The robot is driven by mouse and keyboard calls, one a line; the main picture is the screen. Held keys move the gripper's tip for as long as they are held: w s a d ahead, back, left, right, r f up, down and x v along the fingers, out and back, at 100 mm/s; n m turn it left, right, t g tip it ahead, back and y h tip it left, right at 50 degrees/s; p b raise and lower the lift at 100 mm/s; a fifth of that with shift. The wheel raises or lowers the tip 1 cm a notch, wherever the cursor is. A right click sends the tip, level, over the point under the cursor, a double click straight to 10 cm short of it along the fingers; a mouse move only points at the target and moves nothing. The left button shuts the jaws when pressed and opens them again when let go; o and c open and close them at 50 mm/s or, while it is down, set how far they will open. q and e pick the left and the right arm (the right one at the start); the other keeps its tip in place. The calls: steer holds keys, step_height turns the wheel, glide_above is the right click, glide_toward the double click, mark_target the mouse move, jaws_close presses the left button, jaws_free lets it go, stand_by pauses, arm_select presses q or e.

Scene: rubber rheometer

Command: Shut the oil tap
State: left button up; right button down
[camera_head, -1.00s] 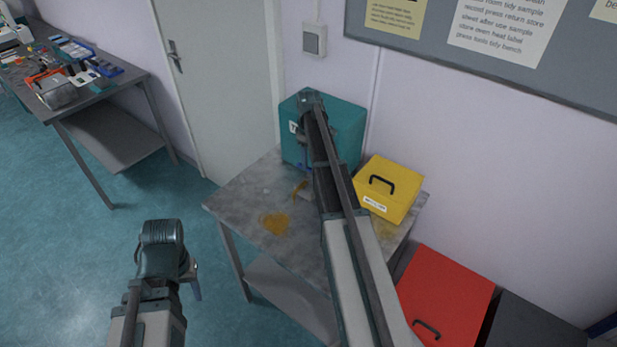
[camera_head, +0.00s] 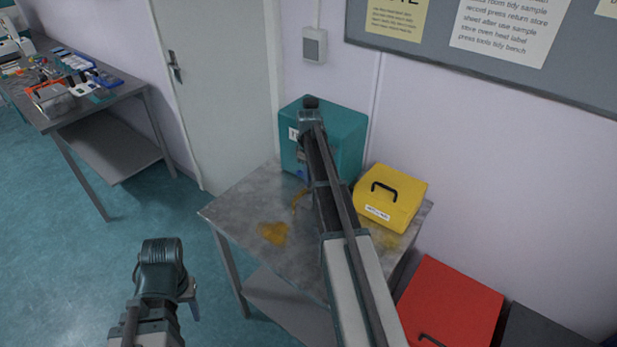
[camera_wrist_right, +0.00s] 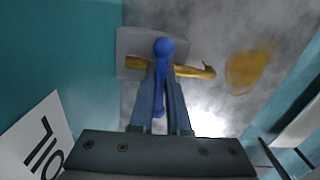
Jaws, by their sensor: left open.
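The oil tap shows in the right wrist view as a brass body with a curved spout (camera_wrist_right: 198,72) over a grey plate. Its blue lever (camera_wrist_right: 160,107) ends in a round blue knob (camera_wrist_right: 164,47). My right gripper (camera_wrist_right: 161,72) has its fingers close on both sides of the lever and appears shut on it. My left gripper (camera_head: 193,295) is open and empty, away from the table at lower left.
An amber oil spill (camera_head: 272,233) lies on the grey table (camera_head: 235,208). A yellow box (camera_head: 398,190) with a black handle stands right of my right arm. A red box (camera_head: 455,305) is at lower right. A cluttered bench (camera_head: 120,88) stands far left.

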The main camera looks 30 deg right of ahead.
stand_by(0.3)
steer(key=shift+m, duration=0.5)
steer(key=c, duration=0.9)
jaws_free()
steer(key=shift+r, duration=0.1)
step_height(320, 180, up, 14)
steer(key=p, duration=1.3)
steer(key=shift+f+p, duration=0.2)
steer(key=shift+p, duration=0.2)
